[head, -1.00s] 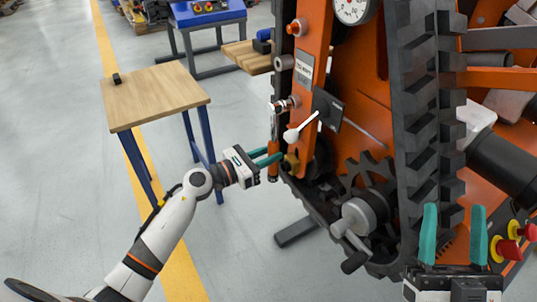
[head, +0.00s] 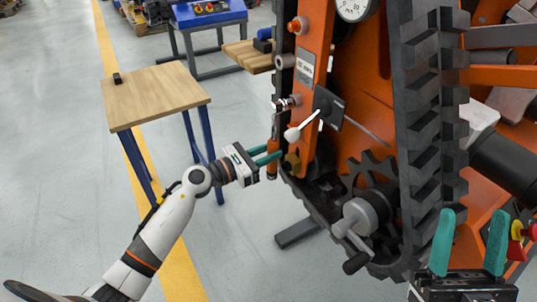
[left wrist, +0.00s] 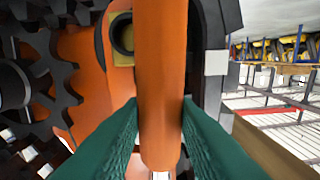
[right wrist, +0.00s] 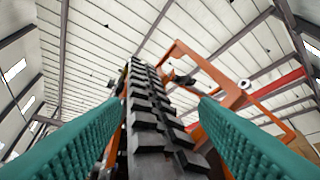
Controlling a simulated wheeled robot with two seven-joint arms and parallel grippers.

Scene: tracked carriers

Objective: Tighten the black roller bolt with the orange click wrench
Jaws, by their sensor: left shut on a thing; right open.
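The orange click wrench (head: 272,148) hangs upright along the left edge of the orange machine frame. My left gripper (head: 270,156) is shut on its handle, which also runs vertically between the teal fingers in the left wrist view (left wrist: 162,85). The wrench's metal head (head: 283,104) is up at a fitting on the frame. The black roller bolt cannot be made out; the wrench head may cover it. My right gripper (head: 470,243) is open and empty at the lower right, in front of the black track; its fingers stand apart in the right wrist view (right wrist: 160,125).
A black plate with a white-knobbed lever (head: 293,134) sits just right of the wrench. A yellow fitting (head: 292,164) is near my left fingertips. The toothed black track (head: 430,130) stands between my arms.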

